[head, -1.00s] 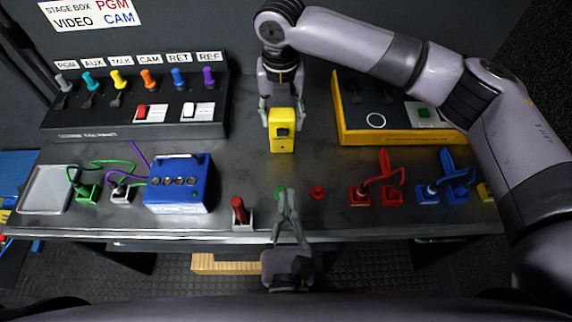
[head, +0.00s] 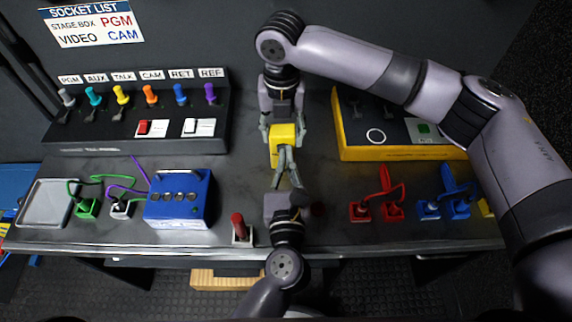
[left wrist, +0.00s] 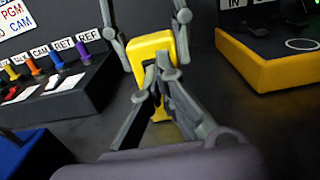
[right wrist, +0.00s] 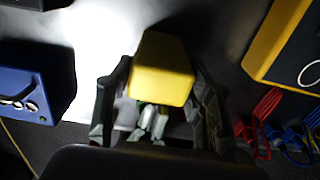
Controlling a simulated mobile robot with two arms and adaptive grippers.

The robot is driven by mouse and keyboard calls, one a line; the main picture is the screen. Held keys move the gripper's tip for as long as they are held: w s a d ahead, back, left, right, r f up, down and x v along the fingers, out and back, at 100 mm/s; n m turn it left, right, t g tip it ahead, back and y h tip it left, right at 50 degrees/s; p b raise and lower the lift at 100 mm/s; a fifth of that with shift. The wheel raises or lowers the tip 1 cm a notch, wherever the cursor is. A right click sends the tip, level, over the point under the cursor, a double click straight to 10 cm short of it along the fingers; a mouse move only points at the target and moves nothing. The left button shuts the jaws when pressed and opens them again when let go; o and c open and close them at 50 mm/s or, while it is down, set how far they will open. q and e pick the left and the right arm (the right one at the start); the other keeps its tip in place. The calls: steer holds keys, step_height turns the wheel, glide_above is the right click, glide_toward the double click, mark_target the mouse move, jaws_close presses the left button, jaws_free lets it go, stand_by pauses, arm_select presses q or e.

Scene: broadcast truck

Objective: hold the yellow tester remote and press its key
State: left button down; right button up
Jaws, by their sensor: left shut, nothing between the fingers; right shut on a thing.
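The yellow tester remote (head: 283,140) is held upright above the middle of the bench. My right gripper (head: 281,127) is shut on it from behind, with one finger on each side; the right wrist view shows the remote's yellow back (right wrist: 162,70) between the fingers. My left gripper (head: 286,170) is shut and empty, its fingertips at the front face of the remote. In the left wrist view the left fingertips (left wrist: 162,78) overlap the remote (left wrist: 152,50) and hide its key. I cannot tell whether they touch the key.
A blue box (head: 180,198) stands on the left of the bench, near a red-handled switch (head: 240,230). Red plugs (head: 376,207) and blue plugs (head: 445,205) stand to the right. A labelled switch panel (head: 138,118) and a yellow-edged panel (head: 400,153) line the back.

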arm_select(q)
steer(key=shift+w, duration=1)
arm_select(e)
steer(key=shift+o, duration=0.2)
steer(key=shift+s, duration=0.1)
arm_select(q)
steer(key=shift+s+a, duration=0.1)
steer(key=shift+s, duration=0.05)
arm_select(e)
steer(key=shift+s, duration=0.1)
steer(key=shift+c, duration=0.2)
arm_select(q)
steer(key=s, duration=1.4)
arm_select(e)
steer(key=shift+f, duration=0.1)
steer(key=shift+d, duration=0.1)
arm_select(q)
steer(key=shift+d, duration=0.2)
arm_select(e)
steer(key=o, duration=1.4)
steer(key=shift+w, duration=0.2)
steer(key=shift+r, duration=0.2)
